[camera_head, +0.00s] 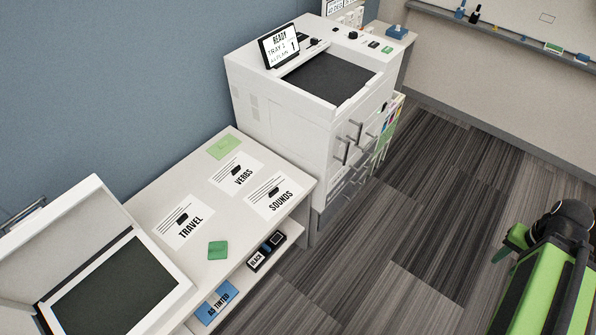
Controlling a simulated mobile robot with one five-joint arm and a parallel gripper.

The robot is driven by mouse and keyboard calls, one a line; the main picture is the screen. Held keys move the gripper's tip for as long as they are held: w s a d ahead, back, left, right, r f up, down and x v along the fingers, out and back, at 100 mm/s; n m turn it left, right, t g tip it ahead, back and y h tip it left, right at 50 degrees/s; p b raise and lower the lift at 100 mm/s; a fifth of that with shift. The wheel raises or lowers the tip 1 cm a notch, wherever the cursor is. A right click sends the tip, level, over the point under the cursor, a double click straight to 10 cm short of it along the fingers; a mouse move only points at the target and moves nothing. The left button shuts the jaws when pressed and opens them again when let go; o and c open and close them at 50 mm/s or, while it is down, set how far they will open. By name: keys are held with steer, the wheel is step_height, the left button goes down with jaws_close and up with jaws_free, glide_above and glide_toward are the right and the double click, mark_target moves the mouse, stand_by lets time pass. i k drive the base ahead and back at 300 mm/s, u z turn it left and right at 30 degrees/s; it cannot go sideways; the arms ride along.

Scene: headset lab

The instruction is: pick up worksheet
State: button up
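Three white worksheets lie flat on the white table. The one marked TRAVEL (184,221) is nearest, the one marked VERBS (238,173) is farther back by the wall, and the one marked SOUNDS (273,195) is at the table's right edge. Each has printed lines, a big title and a small black clip-like thing on it. My arm, green and black, is at the lower right, over the floor and well apart from the table. A green part (517,238) at its left side may be my gripper; its fingers cannot be made out.
A green card (223,147) and a green block (217,250) share the white table (158,187). A scanner with its lid raised (115,287) is at the left. A big white printer (309,98) stands behind. A shelf below holds boxes (216,303). The carpet (400,220) is clear.

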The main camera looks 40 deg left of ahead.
mark_target(274, 195)
steer(key=z, duration=0.05)
steer(key=i, duration=1.75)
steer(key=u, duration=1.6)
steer(key=k, duration=0.1)
steer(key=u, duration=3.2)
steer(key=i, duration=0.95)
steer(key=u, duration=0.05)
